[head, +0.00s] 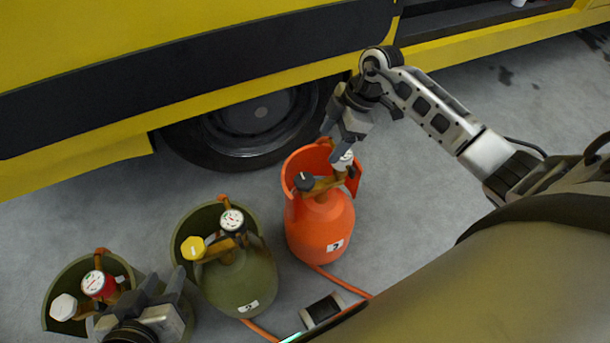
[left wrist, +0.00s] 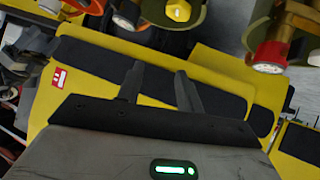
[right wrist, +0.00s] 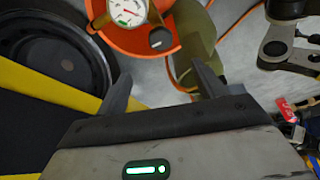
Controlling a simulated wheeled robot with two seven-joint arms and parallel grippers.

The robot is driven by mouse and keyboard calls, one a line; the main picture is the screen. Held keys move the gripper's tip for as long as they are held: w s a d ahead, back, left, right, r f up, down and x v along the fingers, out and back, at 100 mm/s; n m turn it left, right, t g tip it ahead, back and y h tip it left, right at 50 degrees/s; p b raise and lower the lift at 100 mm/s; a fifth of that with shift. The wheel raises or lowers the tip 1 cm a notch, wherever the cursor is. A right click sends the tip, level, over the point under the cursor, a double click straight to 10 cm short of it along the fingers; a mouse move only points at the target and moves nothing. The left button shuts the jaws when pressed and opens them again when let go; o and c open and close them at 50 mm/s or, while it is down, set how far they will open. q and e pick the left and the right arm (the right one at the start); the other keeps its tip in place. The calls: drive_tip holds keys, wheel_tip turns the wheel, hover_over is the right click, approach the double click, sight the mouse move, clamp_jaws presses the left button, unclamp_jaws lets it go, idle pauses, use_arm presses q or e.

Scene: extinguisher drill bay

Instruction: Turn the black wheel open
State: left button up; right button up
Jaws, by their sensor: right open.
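The black wheel (head: 304,181) is a small round knob on the brass valve of the orange cylinder (head: 322,232). A white-faced gauge (head: 342,160) sits on the same valve, to the wheel's right. The wheel (right wrist: 160,39) also shows in the right wrist view, beyond the fingertips and apart from them. My right gripper (head: 337,138) is open and empty, above the cylinder's collar, close to the gauge. My left gripper (head: 165,293) is low at the left, in front of the nearest green cylinder; its fingers stand apart with nothing between them in the left wrist view (left wrist: 160,80).
A green cylinder (head: 240,280) with a yellow wheel (head: 193,248) stands left of the orange one. Another green cylinder with a white wheel (head: 63,307) and red-rimmed gauge (head: 98,284) is further left. A yellow vehicle (head: 110,155) with a tyre (head: 250,120) stands behind. Orange hoses cross the floor.

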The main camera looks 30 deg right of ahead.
drive_tip(key=b, duration=0.3)
hover_over(305, 179)
drive_tip(key=d, duration=0.2)
drive_tip(key=f, duration=0.6)
drive_tip(key=s+f, duration=0.1)
drive_tip(key=f, duration=0.2)
drive_tip(key=shift+d, duration=0.1)
drive_tip(key=b+x, duration=0.1)
drive_tip(key=x, duration=0.2)
drive_tip(key=shift+w+f, duration=0.1)
drive_tip(key=shift+f, duration=0.15)
drive_tip(key=shift+a+f, duration=0.2)
drive_tip(key=shift+f, duration=0.1)
drive_tip(key=shift+w+a+f, duration=0.1)
use_arm(q)
drive_tip(key=shift+h, duration=0.3)
drive_tip(key=f, duration=0.1)
drive_tip(key=d+f, duration=0.1)
drive_tip(key=f, duration=0.1)
drive_tip(key=w+f, duration=0.1)
drive_tip(key=shift+d+f, duration=0.25)
drive_tip(key=shift+d, duration=0.15)
drive_tip(key=shift+s+f, duration=0.15)
drive_tip(key=shift+s, duration=0.05)
use_arm(e)
drive_tip(key=c, duration=1)
